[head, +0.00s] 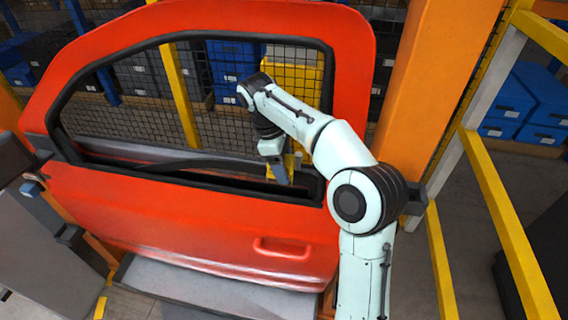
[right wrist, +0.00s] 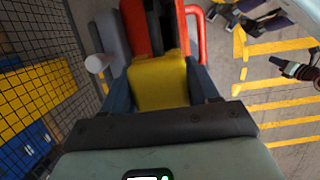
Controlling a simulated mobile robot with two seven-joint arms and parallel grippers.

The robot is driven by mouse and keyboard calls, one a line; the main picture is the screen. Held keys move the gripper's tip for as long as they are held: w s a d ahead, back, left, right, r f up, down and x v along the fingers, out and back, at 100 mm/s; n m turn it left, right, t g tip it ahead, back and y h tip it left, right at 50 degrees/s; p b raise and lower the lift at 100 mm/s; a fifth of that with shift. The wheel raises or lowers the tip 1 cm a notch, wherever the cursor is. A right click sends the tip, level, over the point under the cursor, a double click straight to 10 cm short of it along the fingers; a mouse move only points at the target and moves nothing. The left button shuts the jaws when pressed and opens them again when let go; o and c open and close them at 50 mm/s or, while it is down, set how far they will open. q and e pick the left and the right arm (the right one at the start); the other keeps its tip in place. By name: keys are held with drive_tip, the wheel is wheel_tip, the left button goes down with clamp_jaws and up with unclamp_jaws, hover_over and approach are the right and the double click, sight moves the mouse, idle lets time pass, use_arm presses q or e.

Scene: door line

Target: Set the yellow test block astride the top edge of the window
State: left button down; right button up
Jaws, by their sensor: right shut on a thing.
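My right gripper (head: 279,174) reaches over the red car door (head: 180,215) to the lower right corner of its window opening. In the right wrist view its two dark fingers (right wrist: 160,88) are shut on the yellow test block (right wrist: 158,82). In the head view only slivers of the block (head: 290,164) show around the fingers. The block is close to the dark sill of the opening. Beyond it in the wrist view are red door panels with a dark gap. I cannot tell whether the block touches the window's top edge, which the gripper and block hide. My left gripper is not in view.
An orange post (head: 405,115) stands right of the door, with a yellow rail (head: 500,215) farther right. A wire mesh fence (head: 225,130) and blue bins (head: 235,62) are behind the opening. Dark fixture parts (head: 15,160) flank the door's left side.

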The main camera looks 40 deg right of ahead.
drive_tip(key=shift+f, duration=0.2)
drive_tip(key=o, duration=1.4)
drive_tip(key=shift+r, duration=0.1)
drive_tip(key=shift+r, duration=0.25)
drive_tip(key=w+a, duration=0.4)
drive_tip(key=w, duration=0.1)
drive_tip(key=w+a+r, duration=0.1)
drive_tip(key=w+a, duration=0.1)
drive_tip(key=shift+w, duration=0.25)
drive_tip(key=shift+w+a+r, duration=0.1)
drive_tip(key=shift+w+a, duration=0.75)
drive_tip(key=shift+w, duration=0.2)
